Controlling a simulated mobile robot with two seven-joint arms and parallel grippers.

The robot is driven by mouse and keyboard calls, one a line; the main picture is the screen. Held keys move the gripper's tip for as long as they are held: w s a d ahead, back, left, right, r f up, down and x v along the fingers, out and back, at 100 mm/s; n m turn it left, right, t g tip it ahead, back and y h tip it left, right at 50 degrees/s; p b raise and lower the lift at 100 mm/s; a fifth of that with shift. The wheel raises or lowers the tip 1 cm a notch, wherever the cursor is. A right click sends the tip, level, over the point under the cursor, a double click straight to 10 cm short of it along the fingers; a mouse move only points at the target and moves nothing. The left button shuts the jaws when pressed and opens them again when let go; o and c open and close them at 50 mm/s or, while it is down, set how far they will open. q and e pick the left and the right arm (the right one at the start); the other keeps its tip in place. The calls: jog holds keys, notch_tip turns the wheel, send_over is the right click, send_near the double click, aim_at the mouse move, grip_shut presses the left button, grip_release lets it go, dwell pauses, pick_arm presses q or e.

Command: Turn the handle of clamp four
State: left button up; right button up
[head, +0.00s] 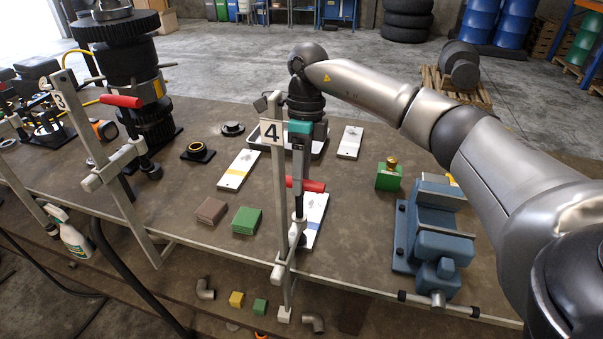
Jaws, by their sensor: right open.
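Clamp four (279,225) is a grey metal bar clamp with a "4" tag (271,133), standing upright at the front edge of the workbench. Its red handle (314,186) lies crosswise on the clamp's screw, roughly level. My right arm comes in from the right and bends down over the clamp. My right gripper (299,178) points straight down at the handle, its fingers open at the handle's left part. Whether the fingers touch the handle cannot be told. My left gripper is not in view.
Another clamp with a red handle (121,101) stands at left beside a dark gear stack (133,70). A blue vise (436,230) and green block (389,178) are at right. Brown (211,210) and green (247,220) blocks and white plates (238,169) lie nearby.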

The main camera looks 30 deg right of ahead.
notch_tip(320, 180, up, 15)
jog(key=w+d+p, duration=0.1)
jog(key=w+d, duration=0.1)
dwell(0.4)
jog(key=shift+d, duration=0.15)
dwell(0.4)
